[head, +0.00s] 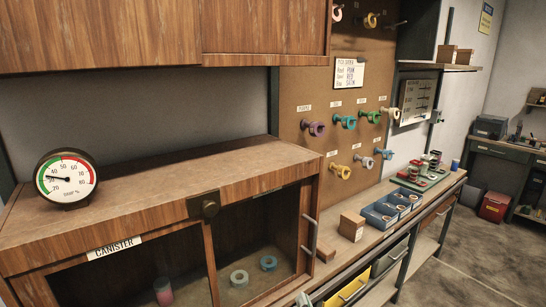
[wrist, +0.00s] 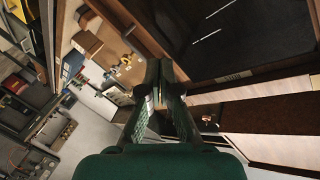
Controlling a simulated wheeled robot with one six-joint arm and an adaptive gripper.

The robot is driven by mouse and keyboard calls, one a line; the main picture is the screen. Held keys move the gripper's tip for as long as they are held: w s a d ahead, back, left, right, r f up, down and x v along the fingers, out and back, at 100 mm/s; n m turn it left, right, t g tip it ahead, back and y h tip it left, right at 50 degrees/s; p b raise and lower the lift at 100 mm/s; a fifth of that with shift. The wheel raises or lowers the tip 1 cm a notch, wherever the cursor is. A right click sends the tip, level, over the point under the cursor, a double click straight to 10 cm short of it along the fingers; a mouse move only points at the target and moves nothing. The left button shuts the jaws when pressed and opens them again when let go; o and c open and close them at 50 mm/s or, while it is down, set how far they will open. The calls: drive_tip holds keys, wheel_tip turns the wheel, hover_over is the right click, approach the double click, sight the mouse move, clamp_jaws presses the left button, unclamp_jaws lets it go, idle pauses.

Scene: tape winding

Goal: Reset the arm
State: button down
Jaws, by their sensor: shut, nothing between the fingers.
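My gripper (wrist: 161,88) shows in the wrist view, its two dark green fingers together at the tips with nothing between them. It points into open space in front of the cabinets, and no object touches it. In the head view neither my arm nor my gripper can be seen.
A wooden cabinet marked CANISTER (head: 115,247) fills the front left, with a round gauge (head: 66,178) on top. Tape rolls hang on a brown pegboard (head: 300,141). Blue bins (head: 380,216) and a wooden box (head: 352,226) stand on the bench. Open floor (head: 480,250) lies at right.

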drive_tip(key=s+d+f+n, duration=0.1)
drive_tip(key=s+d+f, duration=0.2)
drive_tip(key=s+f, duration=0.3)
drive_tip(key=s+d+f+n+h, duration=0.15)
drive_tip(key=s+f, duration=0.25)
drive_tip(key=s, duration=0.4)
drive_tip(key=s+d+f+n+y, duration=0.1)
drive_tip(key=s+d+f, duration=0.25)
drive_tip(key=s, duration=0.35)
drive_tip(key=s+d+r+n+g+h, duration=0.1)
drive_tip(key=s+d+n+h, duration=0.1)
drive_tip(key=s, duration=2)
drive_tip(key=shift+s+d+n, duration=0.35)
drive_tip(key=shift+s+d, duration=0.05)
drive_tip(key=shift+d, duration=0.4)
